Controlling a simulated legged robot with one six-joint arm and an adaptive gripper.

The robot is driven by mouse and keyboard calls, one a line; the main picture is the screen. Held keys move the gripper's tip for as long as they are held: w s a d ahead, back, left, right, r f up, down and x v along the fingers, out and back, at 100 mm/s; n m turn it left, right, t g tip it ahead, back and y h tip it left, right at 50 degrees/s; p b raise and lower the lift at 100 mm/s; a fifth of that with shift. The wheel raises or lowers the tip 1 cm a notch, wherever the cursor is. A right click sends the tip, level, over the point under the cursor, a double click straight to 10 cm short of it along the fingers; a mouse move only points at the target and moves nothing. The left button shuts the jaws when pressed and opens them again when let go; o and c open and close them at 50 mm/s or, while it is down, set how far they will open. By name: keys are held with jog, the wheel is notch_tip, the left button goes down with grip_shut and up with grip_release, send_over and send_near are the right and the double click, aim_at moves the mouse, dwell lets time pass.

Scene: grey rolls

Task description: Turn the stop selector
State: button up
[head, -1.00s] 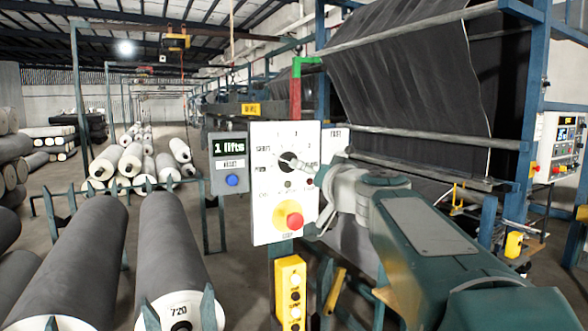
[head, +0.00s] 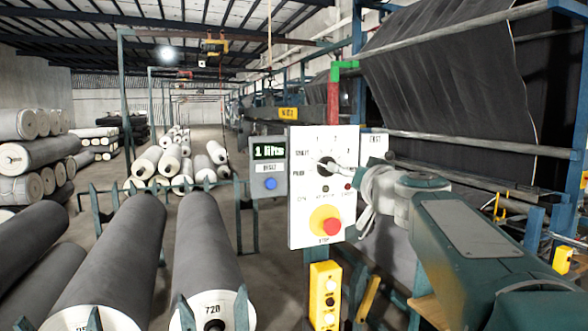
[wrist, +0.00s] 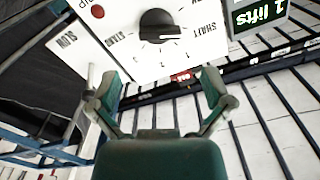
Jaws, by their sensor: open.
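The stop selector is a black round knob (head: 325,166) on a white control panel (head: 299,218). In the wrist view the selector (wrist: 158,24) shows at the top with a pale pointer line, and the panel lettering is upside down. Marked positions with numbers and words surround it. My gripper (head: 366,186) is at the panel's right side in the head view, its fingers partly hard to make out. In the wrist view my gripper (wrist: 161,88) is open and empty, its two fingers apart, with the knob beyond the gap and no visible contact.
A red stop button (head: 331,226) on yellow sits below the selector. A grey counter box (head: 270,171) reading "1 lifts" adjoins the panel's left. A yellow button box (head: 324,296) hangs below. Large grey rolls (head: 205,245) lie at left; dark fabric (head: 450,85) hangs at right.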

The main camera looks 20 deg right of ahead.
jog(key=w, duration=0.8)
jog(key=shift+a, duration=0.1)
jog(key=shift+s, duration=0.1)
jog(key=c, duration=1)
